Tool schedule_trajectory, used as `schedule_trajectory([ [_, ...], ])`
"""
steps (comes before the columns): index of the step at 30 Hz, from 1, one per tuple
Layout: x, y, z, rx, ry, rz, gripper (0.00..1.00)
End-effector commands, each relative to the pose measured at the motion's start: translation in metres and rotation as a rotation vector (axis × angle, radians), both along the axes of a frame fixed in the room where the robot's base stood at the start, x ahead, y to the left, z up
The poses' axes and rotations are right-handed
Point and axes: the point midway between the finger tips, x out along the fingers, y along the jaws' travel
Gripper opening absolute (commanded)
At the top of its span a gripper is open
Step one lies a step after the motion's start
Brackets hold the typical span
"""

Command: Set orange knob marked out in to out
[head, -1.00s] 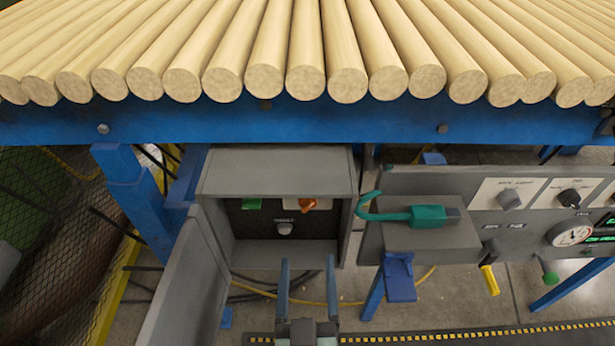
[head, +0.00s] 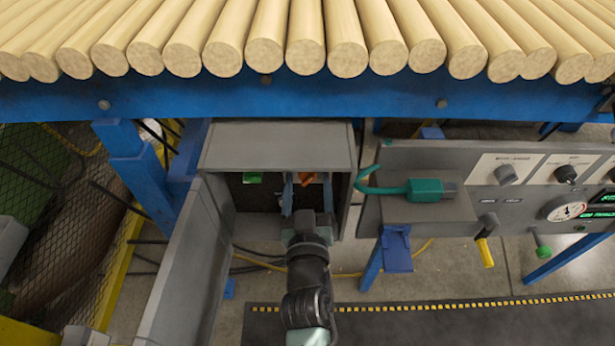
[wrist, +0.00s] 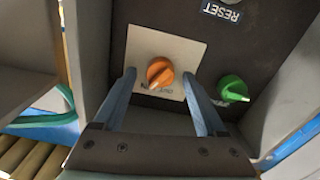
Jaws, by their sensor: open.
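The orange knob (head: 306,178) is on the dark back panel inside an open grey box. In the wrist view the orange knob (wrist: 160,72) sits on a pale plate, its ridge slanting from lower left to upper right. The plate's lettering appears upside down and is partly hidden, so I cannot tell which mark the knob points to. My gripper (head: 307,190) is open, inside the box. In the wrist view its two blue fingers (wrist: 160,78) lie to either side of the knob, with a gap to each side; contact is not visible.
A green knob (wrist: 233,89) sits beside the right finger in the wrist view, with a RESET label (wrist: 221,11) above. The box's grey door (head: 185,270) stands open at left. A teal handle (head: 420,189) is right of the box. Wooden rods lie above on a blue beam (head: 360,108).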

Motion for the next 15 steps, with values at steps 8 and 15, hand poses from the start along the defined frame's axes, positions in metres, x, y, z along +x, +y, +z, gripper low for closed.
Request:
schedule_trajectory([
  [8, 0.0055, 0.0004, -0.0003, 0.000, 0.000, 0.001, 0.74],
  [15, 0.0052, 0.0003, -0.0001, 0.000, 0.000, 0.000, 0.50],
])
